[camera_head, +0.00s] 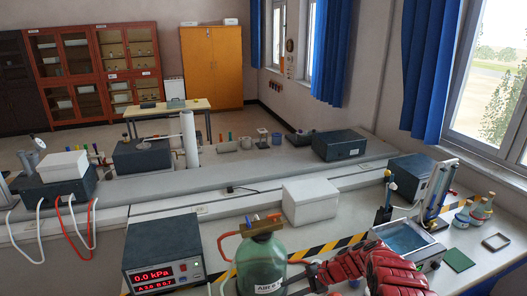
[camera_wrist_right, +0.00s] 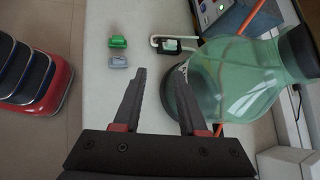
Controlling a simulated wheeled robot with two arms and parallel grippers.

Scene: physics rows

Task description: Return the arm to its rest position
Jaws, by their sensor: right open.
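My right arm (camera_head: 385,268), red and jointed, reaches in from the bottom right of the head view. Its gripper (camera_head: 303,274) is beside the green glass bottle (camera_head: 261,265), with the fingers partly hidden. In the right wrist view the gripper (camera_wrist_right: 155,76) is open, with nothing between its two dark fingers. The bottle (camera_wrist_right: 235,75) lies to the right there, and the right finger overlaps its edge; I cannot tell whether they touch. My left gripper is not in view.
A pressure display box (camera_head: 163,252) reading 0.0 kPa stands left of the bottle. A white box (camera_head: 310,202) stands behind. In the wrist view, a small green block (camera_wrist_right: 118,42), a grey block (camera_wrist_right: 118,61) and a lock-like item (camera_wrist_right: 172,44) lie on the bench.

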